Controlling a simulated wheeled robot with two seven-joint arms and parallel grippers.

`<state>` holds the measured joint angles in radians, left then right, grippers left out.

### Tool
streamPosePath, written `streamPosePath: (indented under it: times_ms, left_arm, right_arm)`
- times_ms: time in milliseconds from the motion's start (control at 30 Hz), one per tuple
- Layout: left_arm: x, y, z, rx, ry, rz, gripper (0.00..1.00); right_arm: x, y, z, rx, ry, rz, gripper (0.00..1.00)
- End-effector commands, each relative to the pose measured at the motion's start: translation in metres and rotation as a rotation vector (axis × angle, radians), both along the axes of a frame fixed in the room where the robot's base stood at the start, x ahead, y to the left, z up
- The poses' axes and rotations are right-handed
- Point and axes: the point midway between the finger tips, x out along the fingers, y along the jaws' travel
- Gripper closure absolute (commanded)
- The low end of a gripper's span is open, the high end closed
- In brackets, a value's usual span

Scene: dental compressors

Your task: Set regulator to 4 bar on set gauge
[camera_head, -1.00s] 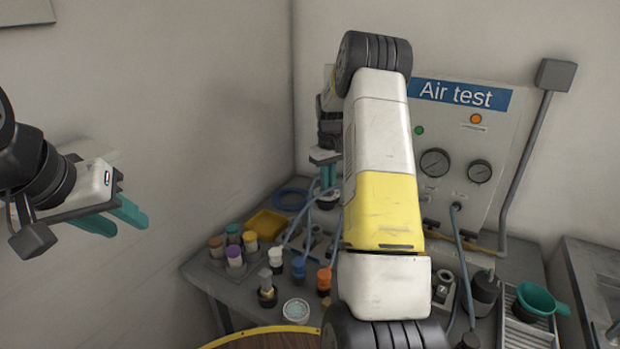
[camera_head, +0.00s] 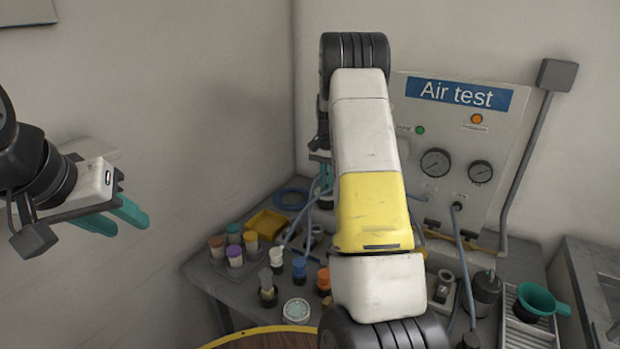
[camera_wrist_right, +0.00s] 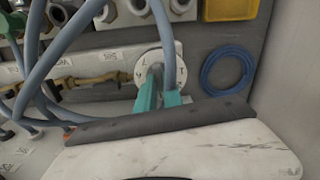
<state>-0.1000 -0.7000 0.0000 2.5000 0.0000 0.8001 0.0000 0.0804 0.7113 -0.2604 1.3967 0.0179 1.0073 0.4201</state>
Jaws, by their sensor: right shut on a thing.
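My right gripper (camera_wrist_right: 160,92) is shut on a small grey knob in the right wrist view. The knob sits in front of a white round dial plate (camera_wrist_right: 142,53) with marks around its rim, and the fingers hide part of it. In the head view my right arm hides most of this gripper. Two round gauges, a larger left one (camera_head: 435,163) and a smaller right one (camera_head: 481,172), are on the Air test panel (camera_head: 512,130). Their needles and labels are too small to read. My left gripper (camera_head: 128,226) is open and empty, far left of the bench.
The bench holds several coloured-cap bottles (camera_head: 234,256), a yellow tray (camera_head: 268,222), a blue hose coil (camera_wrist_right: 228,69) and a teal funnel (camera_head: 540,298). Blue hoses (camera_wrist_right: 68,48) run close to the right gripper. A grey conduit (camera_head: 523,165) stands right of the panel.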

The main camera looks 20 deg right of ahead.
Motion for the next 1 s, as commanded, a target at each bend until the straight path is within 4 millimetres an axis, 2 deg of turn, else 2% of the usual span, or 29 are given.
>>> streamPosePath:
  times_ms: [200,500,1000]
  left_arm:
    - [0.0000,0.0000,0.0000,0.000,0.000,0.000,0.64]
    - [0.0000,0.0000,0.0000,0.000,0.000,0.000,0.64]
    - [0.0000,0.0000,0.0000,0.000,0.000,0.000,0.64]
  right_arm:
    - [0.0021,0.0006,0.0007,-0.002,-0.005,-0.191,1.00]
    - [0.0024,0.0006,0.0007,0.000,-0.005,-0.385,1.00]
    - [0.0025,0.0002,0.0009,-0.001,-0.005,-0.488,1.00]
